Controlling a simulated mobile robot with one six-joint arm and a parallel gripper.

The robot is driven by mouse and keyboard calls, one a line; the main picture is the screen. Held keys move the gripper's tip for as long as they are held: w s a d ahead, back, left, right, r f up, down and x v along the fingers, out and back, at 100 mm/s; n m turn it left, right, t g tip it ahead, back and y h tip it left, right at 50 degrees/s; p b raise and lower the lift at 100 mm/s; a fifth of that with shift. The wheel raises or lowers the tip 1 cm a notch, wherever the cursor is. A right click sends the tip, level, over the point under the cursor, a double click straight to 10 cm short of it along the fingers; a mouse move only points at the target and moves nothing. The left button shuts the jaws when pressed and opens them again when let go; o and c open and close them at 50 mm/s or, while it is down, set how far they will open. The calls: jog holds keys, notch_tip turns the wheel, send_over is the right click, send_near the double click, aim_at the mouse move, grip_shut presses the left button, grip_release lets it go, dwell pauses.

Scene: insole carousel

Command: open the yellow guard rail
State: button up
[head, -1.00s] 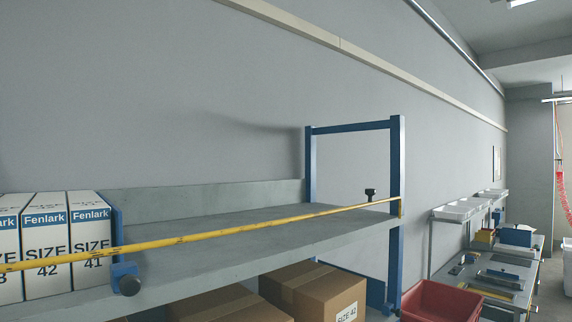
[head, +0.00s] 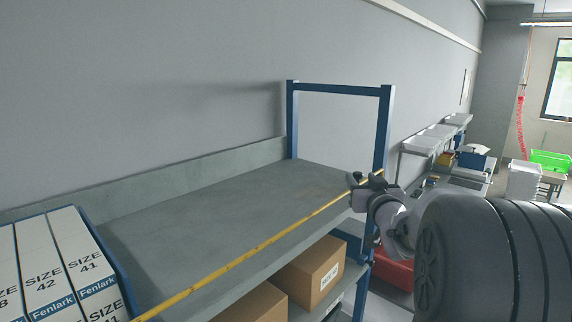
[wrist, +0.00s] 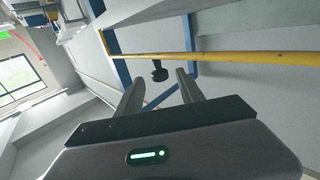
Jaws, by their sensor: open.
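The yellow guard rail (head: 262,246) runs along the front edge of the grey shelf, from the boxes at lower left to the blue post at right. In the wrist view the yellow rail (wrist: 215,57) crosses beyond my fingers, with a black knob (wrist: 159,72) just below it. My gripper (head: 366,181) is at the rail's right end, by the blue post, and hides the knob in the head view. In the wrist view my gripper (wrist: 160,88) is open, its fingers on either side of the knob, nothing between them at the near end. Contact cannot be told.
White boxes (head: 52,264) stand at the shelf's left end. The grey shelf (head: 215,215) is bare right of them. Cardboard boxes (head: 307,273) sit on the level below. A blue post (head: 383,130) rises beside my gripper. A red bin (head: 396,268) stands behind my arm.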

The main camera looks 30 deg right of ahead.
aim_at(359, 176)
jog(key=x, duration=0.2)
jog(key=shift+w+d+r+p, duration=0.1)
jog(key=shift+w+r+p, duration=0.15)
jog(key=shift+p, duration=0.15)
jog(key=shift+w+d+f, duration=0.25)
jog(key=shift+w, duration=0.35)
jog(key=shift+s+r, duration=0.1)
grip_shut()
dwell(0.5)
